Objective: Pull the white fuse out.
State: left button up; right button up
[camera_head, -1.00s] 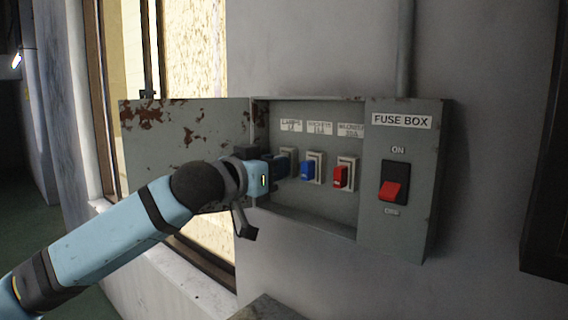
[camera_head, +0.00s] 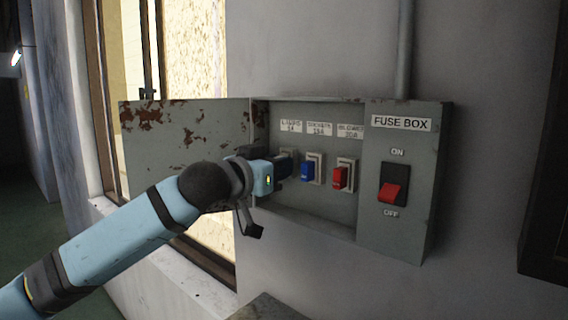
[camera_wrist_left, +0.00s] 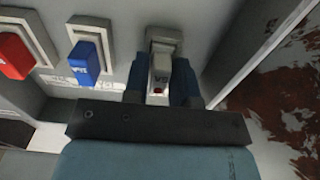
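The white fuse (camera_wrist_left: 159,70) sits in its holder on the back panel of the fuse box, upper middle in the left wrist view. A small red spot shows at its near end. My left gripper (camera_wrist_left: 160,82) has its two dark blue fingers on either side of this fuse. Little or no gap shows between fingers and fuse, so I cannot tell whether they touch it. In the head view my left gripper (camera_head: 285,166) reaches into the box at the leftmost holder and hides the white fuse. My right gripper is not in view.
A blue fuse (camera_head: 307,170) and a red fuse (camera_head: 340,178) sit in holders to the right. A red ON/OFF switch (camera_head: 390,190) is on the box's right section. The rusty box door (camera_head: 180,125) stands open at the left, close beside my gripper.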

pick_arm(q)
jog(key=shift+c, duration=0.4)
grip_shut()
jog(key=shift+s+a, duration=0.15)
jog(key=shift+s, duration=0.05)
jog(key=shift+v, duration=0.8)
jog(key=shift+a, duration=0.15)
jog(key=shift+v, duration=1.2)
jog(key=shift+s+p, duration=0.1)
jog(key=shift+p, duration=0.2)
jog(key=p+v, duration=0.2)
jog(key=v, duration=1.8)
